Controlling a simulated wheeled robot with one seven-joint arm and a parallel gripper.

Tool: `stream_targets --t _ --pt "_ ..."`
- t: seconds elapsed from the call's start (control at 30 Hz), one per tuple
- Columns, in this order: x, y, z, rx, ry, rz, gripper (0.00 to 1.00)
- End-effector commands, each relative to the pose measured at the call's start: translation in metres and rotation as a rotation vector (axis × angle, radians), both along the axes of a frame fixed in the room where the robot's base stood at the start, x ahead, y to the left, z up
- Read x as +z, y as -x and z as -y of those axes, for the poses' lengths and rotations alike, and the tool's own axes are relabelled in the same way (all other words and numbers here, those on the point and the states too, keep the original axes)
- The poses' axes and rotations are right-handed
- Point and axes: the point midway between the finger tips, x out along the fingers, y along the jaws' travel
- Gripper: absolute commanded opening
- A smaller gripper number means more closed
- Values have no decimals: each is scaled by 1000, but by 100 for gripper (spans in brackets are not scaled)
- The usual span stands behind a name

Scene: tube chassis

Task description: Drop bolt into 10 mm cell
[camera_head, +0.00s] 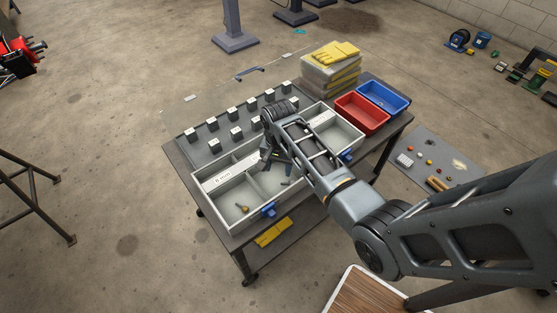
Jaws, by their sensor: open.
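A grey divided tray (233,234) sits along the near side of the table. Its left cell has a white label (216,180) with print too small to read surely. A small brass-coloured bolt (243,209) lies on the floor of that left cell. A small dark piece, perhaps a bolt, lies near the right side of the middle cell (266,184). My gripper (277,158) is open, pointing down over the back of the middle cell, with nothing clearly seen between its fingers. My arm hides part of the tray; I cannot tell which cell is 10 mm.
Rows of dark blocks with white tops (212,123) stand on a grey board behind the tray. A red bin (362,113) and a blue bin (383,97) stand at the right. Stacked boxes with yellow gloves (333,55) stand at the back. Blue clips (268,209) stick out from the tray front.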

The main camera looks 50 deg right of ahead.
Motion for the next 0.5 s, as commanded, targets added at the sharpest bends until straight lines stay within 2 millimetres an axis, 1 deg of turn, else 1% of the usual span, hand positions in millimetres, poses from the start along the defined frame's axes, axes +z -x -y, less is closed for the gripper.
stream_targets --t 0.17,0.27,0.37,0.5 --pt "0 0 0 0 0 0 56" --pt "5 0 0 0 1 1 56" --pt "18 -1 0 1 1 3 56" --pt "42 -1 0 1 1 3 56"
